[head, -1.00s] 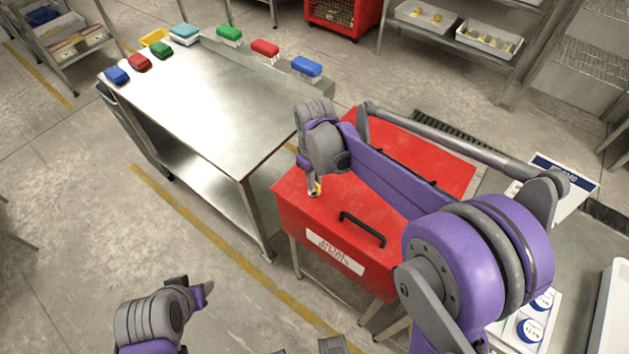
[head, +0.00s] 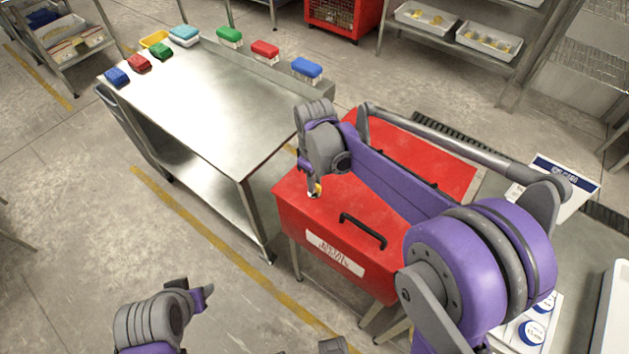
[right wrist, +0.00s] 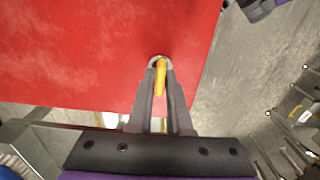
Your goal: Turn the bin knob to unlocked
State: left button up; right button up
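The red bin (head: 335,235) stands right of the steel table, with a black handle (head: 362,231) and a white label on its front. Its knob is a small yellow bar on a grey round base, near the left edge of the red top. In the right wrist view the knob (right wrist: 160,78) lies between the fingers of my right gripper (right wrist: 161,75), which are closed in on both its sides. In the head view my right gripper (head: 314,190) points down at the knob and mostly hides it. My left gripper (head: 197,293) is low at the left, away from the bin; its finger gap is unclear.
The steel table (head: 200,100) carries several coloured brushes along its far edges. A white-and-blue sign (head: 562,175) stands right of the bin. A white tray (head: 612,310) is at the right edge. The floor before the table is clear.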

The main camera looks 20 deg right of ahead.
jog(key=o, duration=0.3)
jog(key=shift+o, duration=0.2)
notch_tip(320, 180, up, 11)
jog(key=shift+p, duration=0.4)
jog(key=shift+s, duration=0.1)
